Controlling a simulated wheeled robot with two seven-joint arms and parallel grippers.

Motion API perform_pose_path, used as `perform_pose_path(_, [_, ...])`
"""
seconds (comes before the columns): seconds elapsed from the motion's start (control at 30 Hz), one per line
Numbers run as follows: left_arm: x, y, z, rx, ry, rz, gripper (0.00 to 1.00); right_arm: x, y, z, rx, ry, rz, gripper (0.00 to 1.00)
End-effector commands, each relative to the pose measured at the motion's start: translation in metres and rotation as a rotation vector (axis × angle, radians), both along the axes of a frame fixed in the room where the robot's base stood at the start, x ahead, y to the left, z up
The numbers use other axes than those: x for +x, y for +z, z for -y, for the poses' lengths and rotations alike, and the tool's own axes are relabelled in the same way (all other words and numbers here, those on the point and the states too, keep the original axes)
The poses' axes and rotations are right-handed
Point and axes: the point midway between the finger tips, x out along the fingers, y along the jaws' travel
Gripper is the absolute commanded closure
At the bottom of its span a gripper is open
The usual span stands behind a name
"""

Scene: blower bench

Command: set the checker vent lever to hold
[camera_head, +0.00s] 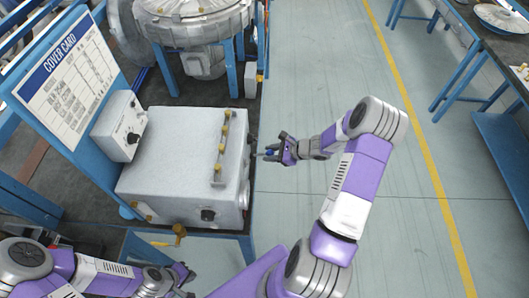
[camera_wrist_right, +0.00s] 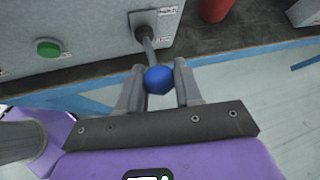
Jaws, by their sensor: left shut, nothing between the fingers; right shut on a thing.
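The vent lever (camera_wrist_right: 148,47) is a short grey rod with a blue ball knob (camera_wrist_right: 158,80), on a grey box face. In the wrist view it points downward, towards my gripper. My right gripper (camera_wrist_right: 158,88) is shut with its fingers either side of the knob. In the head view my right gripper (camera_head: 272,152) is at the right side of the large grey box (camera_head: 170,150), with the blue knob (camera_head: 270,152) barely showing. Two small labels (camera_wrist_right: 167,12) sit beside the lever; their wording is too blurred to read surely. My left gripper (camera_head: 184,277) is shut and empty at bottom left.
A green button (camera_wrist_right: 48,48) is left of the lever, and a red cylinder (camera_wrist_right: 215,8) stands behind. A cover card board (camera_head: 68,80) and a small control box (camera_head: 120,125) stand left of the large box. The blower (camera_head: 195,25) is behind. Open floor (camera_head: 330,60) lies right.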

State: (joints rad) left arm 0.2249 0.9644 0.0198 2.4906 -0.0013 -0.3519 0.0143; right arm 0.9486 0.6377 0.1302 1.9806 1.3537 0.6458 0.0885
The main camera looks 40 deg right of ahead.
Motion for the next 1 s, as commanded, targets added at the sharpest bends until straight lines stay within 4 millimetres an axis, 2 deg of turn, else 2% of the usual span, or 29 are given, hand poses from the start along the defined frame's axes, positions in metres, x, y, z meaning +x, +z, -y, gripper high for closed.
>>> perform_pose_path(0.1, [0.0, 0.0009, 0.0001, 0.0, 0.0, 0.0, 1.0, 0.0014, 0.0054, 0.0019, 0.001, -0.004, 0.009, 1.0])
perform_pose_path(0.57, [0.0, 0.0012, 0.0001, 0.0, 0.0, 0.0, 1.0, 0.0032, 0.008, 0.0011, 0.002, -0.003, 0.015, 1.0])
perform_pose_path(0.6, [-0.0001, 0.0012, 0.0, 0.0, 0.0, 0.0, 1.0, 0.0033, 0.0081, 0.0011, 0.002, -0.003, 0.015, 0.61])
perform_pose_path(0.7, [-0.0001, 0.0012, 0.0, 0.0, 0.0, 0.0, 1.0, 0.0028, 0.0073, 0.0012, 0.002, -0.004, 0.012, 0.46])
perform_pose_path(0.73, [-0.0001, 0.0012, 0.0, 0.0, 0.0, 0.0, 1.0, 0.0027, 0.0071, 0.0011, 0.002, -0.003, 0.012, 0.43])
perform_pose_path(1.0, [0.0, 0.0012, 0.0, 0.0, 0.0, 0.0, 1.0, 0.0013, 0.0059, 0.0012, 0.001, -0.003, 0.007, 0.43])
